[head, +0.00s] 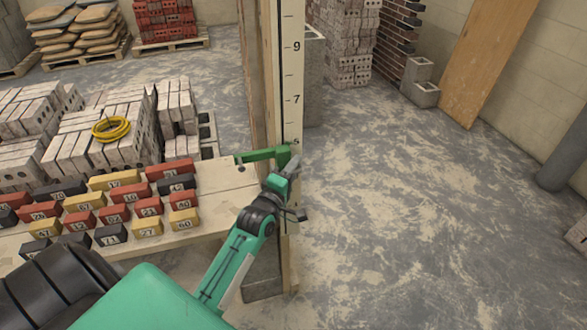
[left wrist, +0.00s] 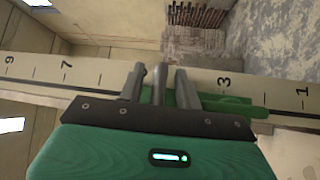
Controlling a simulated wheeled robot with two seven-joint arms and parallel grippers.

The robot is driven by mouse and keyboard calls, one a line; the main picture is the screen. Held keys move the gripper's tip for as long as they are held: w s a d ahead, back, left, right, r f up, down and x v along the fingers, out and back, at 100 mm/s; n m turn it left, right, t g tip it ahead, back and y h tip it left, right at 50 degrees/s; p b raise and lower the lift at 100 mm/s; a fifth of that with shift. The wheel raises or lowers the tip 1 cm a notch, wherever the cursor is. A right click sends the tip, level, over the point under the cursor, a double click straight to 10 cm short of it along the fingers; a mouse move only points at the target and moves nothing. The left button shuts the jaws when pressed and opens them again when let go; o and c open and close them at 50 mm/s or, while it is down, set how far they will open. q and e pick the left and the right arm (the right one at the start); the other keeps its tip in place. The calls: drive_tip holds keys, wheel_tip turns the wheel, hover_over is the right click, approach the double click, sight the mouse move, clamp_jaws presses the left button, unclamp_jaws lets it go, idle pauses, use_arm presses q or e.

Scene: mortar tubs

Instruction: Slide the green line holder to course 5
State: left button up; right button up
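The upright course pole (head: 289,75) carries marks, with 9 and 7 readable in the head view. It runs across the left wrist view (left wrist: 40,72), where 9, 7, 3 and 1 are readable. The green line holder (head: 262,155) is on the pole at or just below the 5 mark, which is mostly hidden. It also shows in the left wrist view (left wrist: 238,105). My left gripper (head: 289,172) is at the holder. In the left wrist view its fingers (left wrist: 159,85) stand on both sides of a grey post, with narrow gaps. My right gripper is not in view.
Numbered red, yellow and black blocks (head: 117,212) stand on a board (head: 215,185) left of the pole. Behind are grey brick stacks (head: 85,145) with a yellow coil (head: 111,129).

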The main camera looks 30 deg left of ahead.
use_arm(q)
drive_tip(key=s+d+f+b, duration=0.1)
drive_tip(key=s+b, duration=0.1)
drive_tip(key=s, duration=1.1)
drive_tip(key=shift+s+f, duration=0.35)
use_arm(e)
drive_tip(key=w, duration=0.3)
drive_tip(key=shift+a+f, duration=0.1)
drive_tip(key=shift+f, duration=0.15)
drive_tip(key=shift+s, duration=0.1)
